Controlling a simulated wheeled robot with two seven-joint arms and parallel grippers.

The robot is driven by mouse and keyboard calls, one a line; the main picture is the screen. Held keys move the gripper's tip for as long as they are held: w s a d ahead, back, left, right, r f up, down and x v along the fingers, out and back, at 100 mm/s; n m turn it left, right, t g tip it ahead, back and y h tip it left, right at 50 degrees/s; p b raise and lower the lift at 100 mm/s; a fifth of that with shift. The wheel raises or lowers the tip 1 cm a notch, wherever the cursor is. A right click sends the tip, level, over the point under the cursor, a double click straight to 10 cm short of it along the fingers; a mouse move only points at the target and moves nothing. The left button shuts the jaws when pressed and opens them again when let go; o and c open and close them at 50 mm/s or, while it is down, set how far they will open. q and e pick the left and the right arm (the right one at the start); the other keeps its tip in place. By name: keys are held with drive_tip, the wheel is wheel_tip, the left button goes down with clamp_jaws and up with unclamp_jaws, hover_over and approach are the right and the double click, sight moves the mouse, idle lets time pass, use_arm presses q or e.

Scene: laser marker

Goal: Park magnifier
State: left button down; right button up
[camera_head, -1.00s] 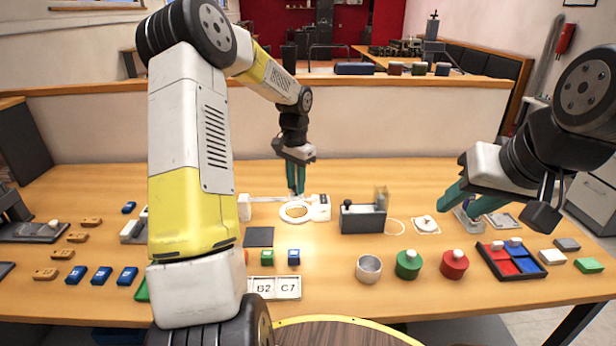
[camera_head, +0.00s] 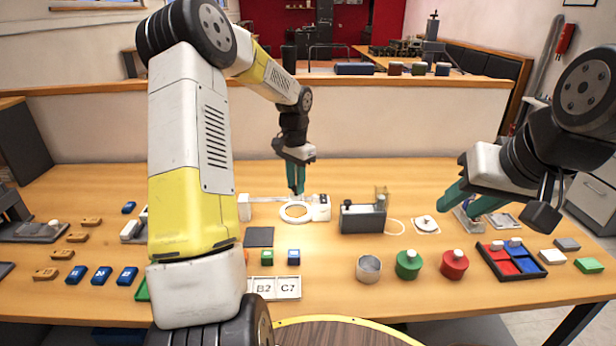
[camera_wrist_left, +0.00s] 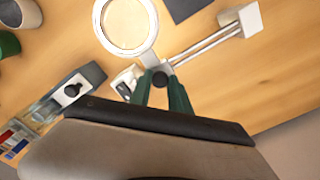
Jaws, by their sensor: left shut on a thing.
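The magnifier is a white ring lens (camera_head: 296,212) on a pale arm that runs to a white block (camera_head: 244,206) at its left. In the left wrist view the ring (camera_wrist_left: 127,24) shows at the top, with the rods and block (camera_wrist_left: 240,20) to its right. My left gripper (camera_head: 297,192) points down behind the ring and is shut on the magnifier by its dark knob (camera_wrist_left: 160,79). A white block-shaped piece (camera_head: 320,206) stands just right of the ring. My right gripper (camera_head: 460,208) hangs over the right side of the table with its fingers apart and nothing visible between them.
A dark grey device (camera_head: 362,218) stands right of the magnifier. A dark square pad (camera_head: 259,237) lies in front. Grey, green (camera_head: 408,264) and red (camera_head: 454,263) pots and a red-blue tray (camera_head: 512,262) are at the front right. Labelled blocks lie at the left.

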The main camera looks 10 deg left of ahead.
use_arm(q)
drive_tip(key=shift+w+d, duration=0.2)
drive_tip(key=shift+d, duration=0.35)
drive_tip(key=c, duration=1.2)
unclamp_jaws()
drive_tip(key=shift+d, duration=0.1)
drive_tip(key=shift+r, duration=0.1)
wheel_tip(320, 180, up, 7)
drive_tip(key=shift+r, duration=0.35)
